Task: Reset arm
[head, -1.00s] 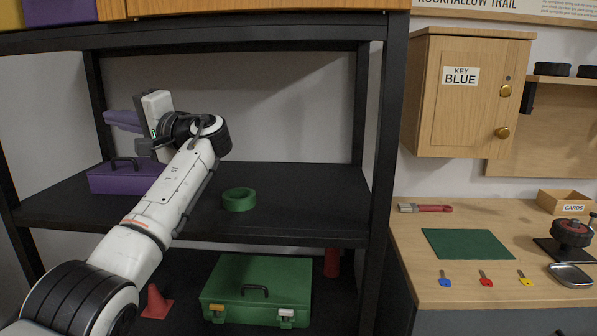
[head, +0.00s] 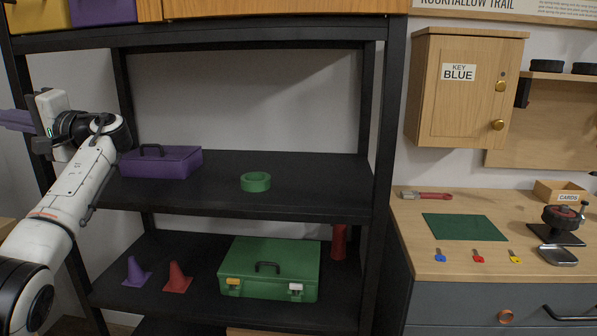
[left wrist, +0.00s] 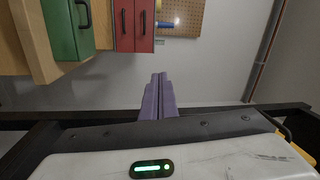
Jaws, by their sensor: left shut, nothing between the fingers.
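My left arm comes in from the left in the head view, with its left gripper (head: 18,120) raised beside the shelf's left post, pointing left. In the left wrist view the purple fingers (left wrist: 158,97) are together with nothing between them. The gripper is clear of the shelf's contents. My right gripper shows in neither current view.
The black shelf (head: 320,195) holds a purple case (head: 175,163), a green tape roll (head: 255,182), a green case (head: 268,268) and two cones (head: 177,278). A workbench (head: 415,235) with three keys and a green mat (head: 465,227) stands right, below a wooden cabinet (head: 465,120).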

